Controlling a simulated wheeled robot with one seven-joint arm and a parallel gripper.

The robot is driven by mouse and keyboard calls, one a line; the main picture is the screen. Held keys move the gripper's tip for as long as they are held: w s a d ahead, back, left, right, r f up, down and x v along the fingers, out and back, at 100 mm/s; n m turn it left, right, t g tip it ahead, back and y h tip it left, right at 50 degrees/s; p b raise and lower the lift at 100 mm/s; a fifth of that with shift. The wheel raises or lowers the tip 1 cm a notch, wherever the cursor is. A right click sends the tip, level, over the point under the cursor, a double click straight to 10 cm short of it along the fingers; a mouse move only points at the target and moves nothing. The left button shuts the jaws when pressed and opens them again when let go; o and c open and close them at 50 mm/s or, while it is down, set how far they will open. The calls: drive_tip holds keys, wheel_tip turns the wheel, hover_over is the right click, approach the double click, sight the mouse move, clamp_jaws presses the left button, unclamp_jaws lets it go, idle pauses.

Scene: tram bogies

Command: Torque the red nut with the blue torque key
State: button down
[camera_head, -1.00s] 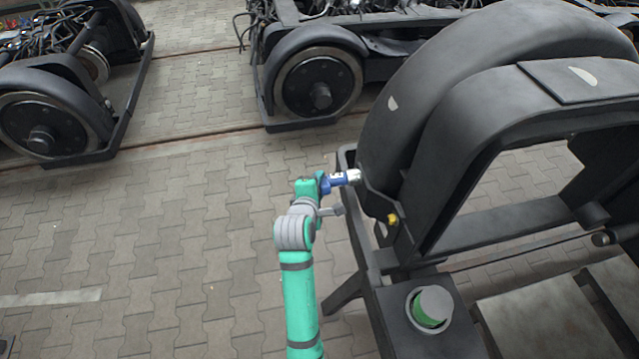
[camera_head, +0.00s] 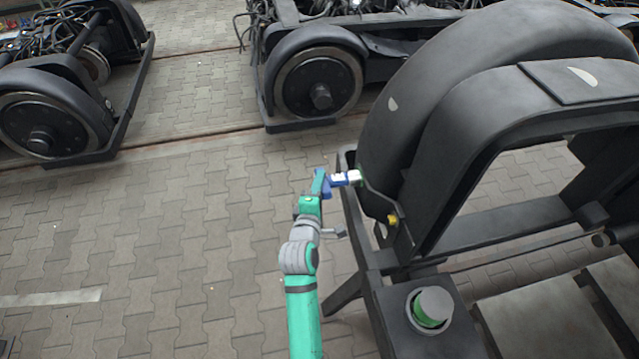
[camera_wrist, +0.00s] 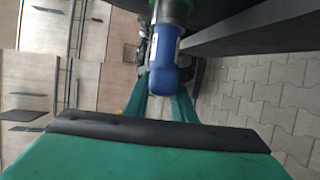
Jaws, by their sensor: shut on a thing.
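The blue torque key (camera_head: 340,179) is held at the end of my green arm, its white and silver head touching or very near the dark frame beside the large wheel guard. In the wrist view the blue key (camera_wrist: 164,72) stands between the green fingers of my gripper (camera_wrist: 160,100), with a green and metal part at its far end. My gripper (camera_head: 322,183) is shut on the key. I cannot make out a red nut in either view; the key's head may hide it.
The large black bogie (camera_head: 425,150) fills the right side, with a yellow fitting (camera_head: 392,220) below the key and a green and grey cylinder (camera_head: 430,308) on its near corner. Other bogies stand at the back. Paved floor (camera_head: 150,240) lies clear on the left.

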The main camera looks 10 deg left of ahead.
drive_tip(key=s+a, duration=0.2)
drive_tip(key=a, duration=0.3)
drive_tip(key=shift+s+a, duration=0.2)
drive_tip(key=shift+a, duration=0.05)
idle(0.4)
drive_tip(key=shift+r, duration=0.1)
